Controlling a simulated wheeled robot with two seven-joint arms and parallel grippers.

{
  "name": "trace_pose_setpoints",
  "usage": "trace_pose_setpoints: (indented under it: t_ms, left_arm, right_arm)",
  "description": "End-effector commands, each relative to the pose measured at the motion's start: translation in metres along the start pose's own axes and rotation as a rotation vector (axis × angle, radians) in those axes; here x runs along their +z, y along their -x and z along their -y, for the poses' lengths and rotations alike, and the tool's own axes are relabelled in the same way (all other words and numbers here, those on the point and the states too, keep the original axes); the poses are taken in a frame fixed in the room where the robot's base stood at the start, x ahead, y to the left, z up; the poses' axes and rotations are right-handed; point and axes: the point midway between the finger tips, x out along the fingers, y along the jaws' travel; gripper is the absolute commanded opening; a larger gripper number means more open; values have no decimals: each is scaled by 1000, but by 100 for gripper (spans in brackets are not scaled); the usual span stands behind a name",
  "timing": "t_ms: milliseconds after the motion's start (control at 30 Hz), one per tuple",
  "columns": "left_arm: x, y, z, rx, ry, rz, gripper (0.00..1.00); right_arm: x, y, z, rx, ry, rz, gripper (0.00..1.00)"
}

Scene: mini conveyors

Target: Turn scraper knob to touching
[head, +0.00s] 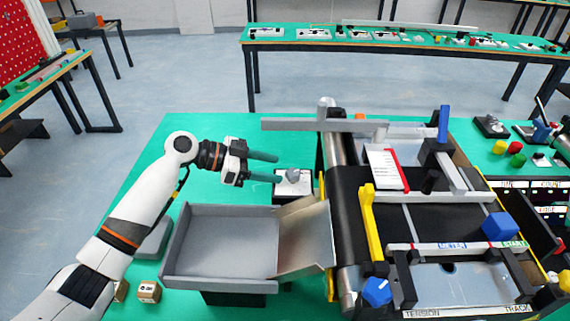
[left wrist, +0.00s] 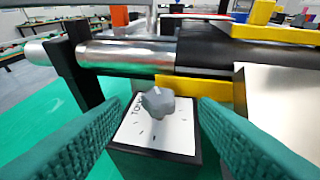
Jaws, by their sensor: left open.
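The grey scraper knob (head: 293,175) sits on a small black box with a white marked plate (head: 296,189), left of the conveyor's end roller. In the left wrist view the lobed knob (left wrist: 158,103) stands between my fingers, with a white pointer line on it and tick marks on the plate (left wrist: 153,136). Part of a printed word shows at the plate's left edge. My left gripper (head: 271,168) is open, with its green fingers reaching toward the knob from the left. The fingers show on both sides of the knob in the wrist view, apart from it. My right gripper is out of view.
The conveyor's black belt (head: 352,210) and steel roller (head: 338,149) stand right of the knob. A grey tray (head: 222,209) and a tilted metal chute (head: 305,236) lie in front. A grey bar (head: 310,125) passes behind the knob. Green table is clear at back left.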

Motion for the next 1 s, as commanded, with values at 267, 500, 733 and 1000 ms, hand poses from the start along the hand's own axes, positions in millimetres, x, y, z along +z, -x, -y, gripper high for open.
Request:
trace_pose_setpoints:
  t_ms: [267,500,733,1000]
  left_arm:
    - [1,-38,0,0,2,-1,54]
    - [0,-45,-1,2,-1,-1,54]
    - [-1,-45,-1,2,0,-1,41]
    - [0,-44,-1,3,0,-1,10]
  right_arm:
    - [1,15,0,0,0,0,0]
    - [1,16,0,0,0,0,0]
    - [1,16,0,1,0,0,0]
    - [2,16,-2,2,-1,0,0]
